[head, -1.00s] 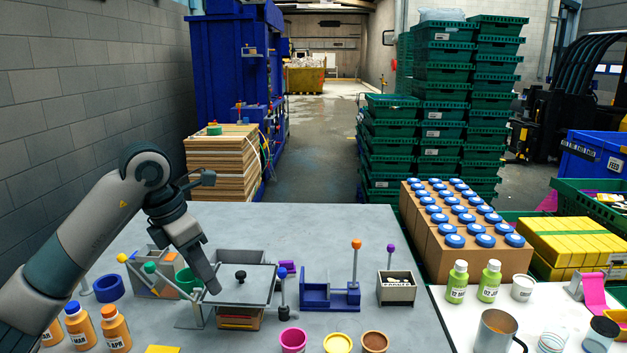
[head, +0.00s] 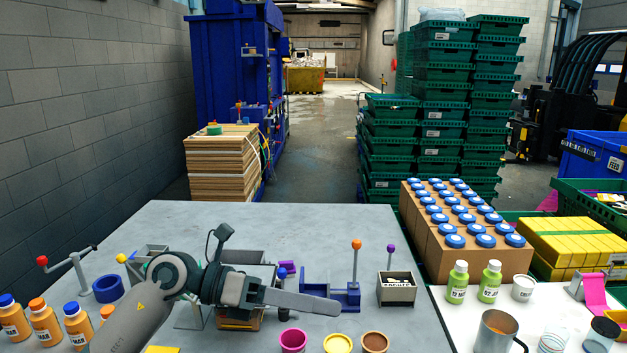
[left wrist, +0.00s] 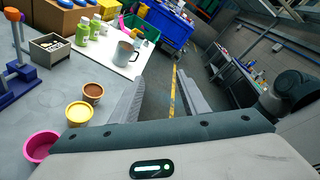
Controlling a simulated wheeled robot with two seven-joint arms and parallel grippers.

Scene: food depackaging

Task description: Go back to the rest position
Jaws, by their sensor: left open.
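My left gripper (head: 310,299) reaches in from the lower left in the head view and points right, low over the grey table (head: 330,235). In the left wrist view its two fingers (left wrist: 160,100) stand wide apart with nothing between them. It partly covers the grey press-like fixture (head: 250,258). My right gripper is in neither view.
A blue fixture (head: 318,295) with an orange-knobbed lever stands beside the fingers. Pink (head: 293,341), yellow (head: 338,344) and brown (head: 375,342) cups stand in front. Several orange bottles (head: 42,318) stand at left. Green bottles (head: 457,284) and a metal mug (head: 497,333) stand at right.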

